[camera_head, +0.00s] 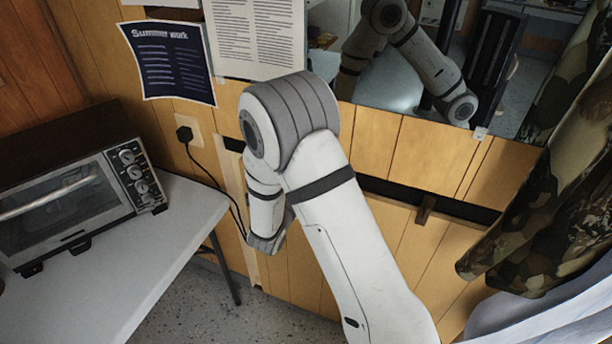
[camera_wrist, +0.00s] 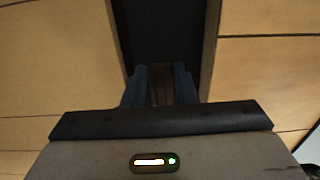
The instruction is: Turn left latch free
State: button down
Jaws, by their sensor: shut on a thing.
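In the wrist view, the two blue-grey fingers of my gripper (camera_wrist: 159,88) are shut on a narrow brown wooden piece (camera_wrist: 159,84), which looks like the left latch. It lies against a dark strip, and its far end is dim. In the head view my own arm covers the gripper and this latch. Another brown wooden latch (camera_head: 425,209) stands roughly upright across the black rail (camera_head: 385,188) to the right of my arm.
A dark glass pane (camera_head: 400,95) above the rail reflects my arm. A camouflage curtain (camera_head: 550,190) hangs at the right. A toaster oven (camera_head: 75,190) stands on a white table (camera_head: 150,270) at the left, its black cord (camera_head: 215,180) running near my arm. Papers hang above.

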jog(key=c, duration=1.5)
grip_release()
jog(key=shift+f, duration=0.1)
jog(key=shift+s, duration=0.15)
jog(key=v, duration=0.7)
jog(key=shift+s, duration=0.3)
jog(key=shift+a, duration=0.1)
